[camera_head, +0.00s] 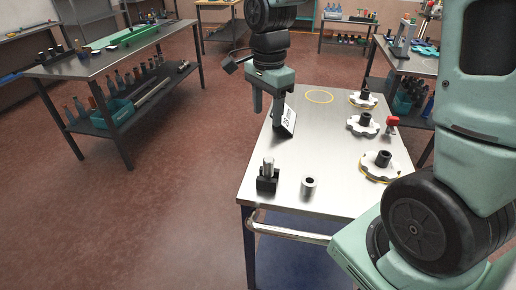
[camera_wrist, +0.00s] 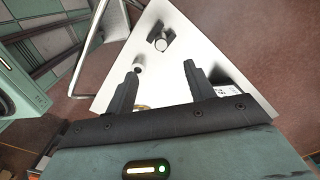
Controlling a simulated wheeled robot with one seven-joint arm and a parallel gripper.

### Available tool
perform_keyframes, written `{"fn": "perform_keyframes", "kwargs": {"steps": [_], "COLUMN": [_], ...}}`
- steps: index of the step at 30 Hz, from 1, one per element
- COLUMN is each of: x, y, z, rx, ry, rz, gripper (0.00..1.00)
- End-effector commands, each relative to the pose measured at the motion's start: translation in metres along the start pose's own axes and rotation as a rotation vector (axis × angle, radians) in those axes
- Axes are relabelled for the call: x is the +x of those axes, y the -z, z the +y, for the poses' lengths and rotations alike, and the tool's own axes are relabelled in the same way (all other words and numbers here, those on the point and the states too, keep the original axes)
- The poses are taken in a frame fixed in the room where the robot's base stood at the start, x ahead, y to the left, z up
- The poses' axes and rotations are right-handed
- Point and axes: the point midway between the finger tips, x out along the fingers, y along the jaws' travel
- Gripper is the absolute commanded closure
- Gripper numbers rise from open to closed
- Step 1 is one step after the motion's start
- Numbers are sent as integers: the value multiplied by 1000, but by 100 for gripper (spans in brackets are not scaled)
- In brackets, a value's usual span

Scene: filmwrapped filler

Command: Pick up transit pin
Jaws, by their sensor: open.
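A small red-topped piece (camera_head: 391,121) stands at the right side of the steel table, beside the middle star wheel; it may be the transit pin, but I cannot be sure. A grey metal pin (camera_head: 268,163) stands upright in a black block (camera_head: 267,184) at the table's near left; the block also shows in the wrist view (camera_wrist: 167,33). A short hollow metal cylinder (camera_head: 308,187) stands to its right. My gripper (camera_head: 265,108) is open and empty, pointing down above the table's left side. In the wrist view (camera_wrist: 160,70) nothing is between its fingers.
Three white star wheels with black hubs (camera_head: 363,124) line the right side of the steel table (camera_head: 335,170). A tilted number sign (camera_head: 287,120) stands close to my gripper. A yellow ring (camera_head: 319,96) marks bare tabletop at the back. The table's middle is clear.

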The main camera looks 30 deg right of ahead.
Motion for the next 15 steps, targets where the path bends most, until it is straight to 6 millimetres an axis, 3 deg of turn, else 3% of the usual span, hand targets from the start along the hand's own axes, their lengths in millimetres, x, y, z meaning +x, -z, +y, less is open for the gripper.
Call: {"fn": "perform_keyframes", "kwargs": {"steps": [2, 5, 15], "x": [-4, 5, 74], "y": [10, 13, 12], "z": [-3, -4, -2], "rx": [66, 97, 92], "ry": [-2, -6, -8], "rz": [3, 3, 1], "gripper": [46, 46, 46]}}
